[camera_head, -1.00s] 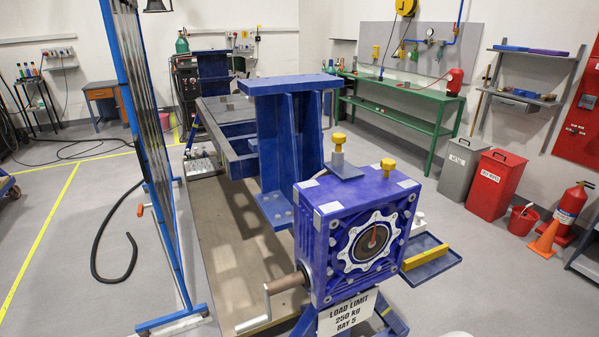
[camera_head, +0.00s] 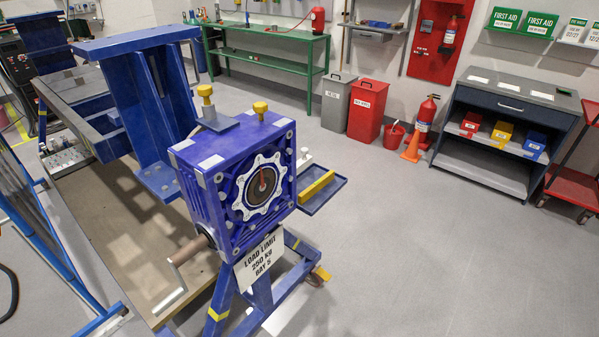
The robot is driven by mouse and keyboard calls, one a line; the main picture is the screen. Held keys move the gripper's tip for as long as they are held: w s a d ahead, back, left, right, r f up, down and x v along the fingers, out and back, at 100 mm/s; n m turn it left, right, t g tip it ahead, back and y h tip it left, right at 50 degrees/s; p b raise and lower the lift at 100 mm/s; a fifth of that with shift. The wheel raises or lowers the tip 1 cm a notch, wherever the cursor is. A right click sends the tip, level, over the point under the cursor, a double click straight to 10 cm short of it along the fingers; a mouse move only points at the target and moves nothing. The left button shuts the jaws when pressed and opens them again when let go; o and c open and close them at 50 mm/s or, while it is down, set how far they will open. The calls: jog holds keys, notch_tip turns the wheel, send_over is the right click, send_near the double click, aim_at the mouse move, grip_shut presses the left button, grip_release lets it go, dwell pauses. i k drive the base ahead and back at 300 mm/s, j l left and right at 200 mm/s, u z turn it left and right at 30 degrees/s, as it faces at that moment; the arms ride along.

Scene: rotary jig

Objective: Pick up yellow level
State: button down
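The yellow level (camera_head: 316,186) is a slim yellow bar. It lies in a small blue tray (camera_head: 334,188) fixed to the right side of the blue gearbox of the rotary jig (camera_head: 236,178). Its upper face is uncovered and nothing stands on it. My gripper does not show in the head view, so its state cannot be seen.
The jig's crank handle (camera_head: 183,258) sticks out at the front left. A load limit sign (camera_head: 260,262) hangs below the gearbox. Open grey floor (camera_head: 430,260) lies to the right. A red bin (camera_head: 366,110), an orange cone (camera_head: 413,146) and a dark cabinet (camera_head: 512,110) stand along the wall.

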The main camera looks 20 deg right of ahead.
aim_at(304, 196)
jog(key=i+l, duration=0.2)
jog(key=l, duration=0.15)
jog(key=i+l+u, duration=0.1)
jog(key=l, duration=0.3)
jog(key=i+l, duration=0.25)
jog(key=l, duration=0.15)
jog(key=i+l+u, duration=0.1)
jog(key=l, duration=0.25)
jog(key=i+l, duration=0.25)
jog(key=l, duration=0.15)
jog(key=u, duration=0.05)
